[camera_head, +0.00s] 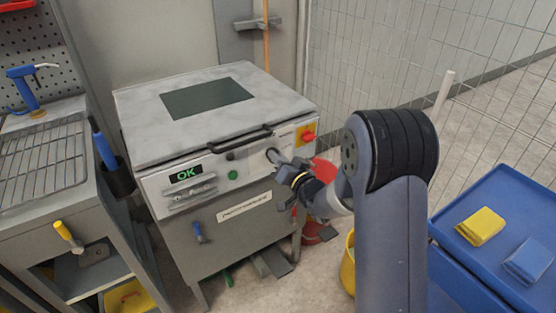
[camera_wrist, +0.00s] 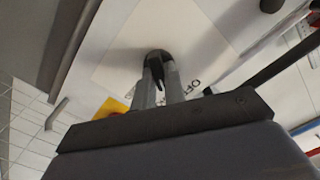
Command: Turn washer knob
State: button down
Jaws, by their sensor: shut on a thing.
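The washer (camera_head: 225,160) is a grey-white machine with a dark window in its lid and a front panel with a green "OK" display (camera_head: 186,174). My gripper (camera_head: 275,157) is at the right part of this panel, coming in from the right. In the wrist view, my gripper (camera_wrist: 158,75) has its two grey fingers shut on the dark round knob (camera_wrist: 156,55), which stands out from a white plate with printed marks. The fingers hide part of the knob and of the marks. In the head view, my gripper and wrist largely cover the knob.
A red switch on a yellow plate (camera_head: 308,136) is just right of the knob. A black lid handle (camera_head: 240,139) runs above the panel. A wire-rack bench (camera_head: 45,155) stands left. A blue cart (camera_head: 510,225) with yellow and blue cloths is at right.

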jog(key=shift+m, duration=1.2)
jog(key=c, duration=1.5)
grip_release()
jog(key=shift+o, duration=0.2)
jog(key=shift+d, duration=0.1)
jog(key=v, duration=1)
jog(key=shift+s+d, duration=0.2)
jog(key=shift+s, duration=0.15)
jog(key=shift+w, duration=0.1)
jog(key=x, duration=1)
jog(key=shift+w+a, duration=0.3)
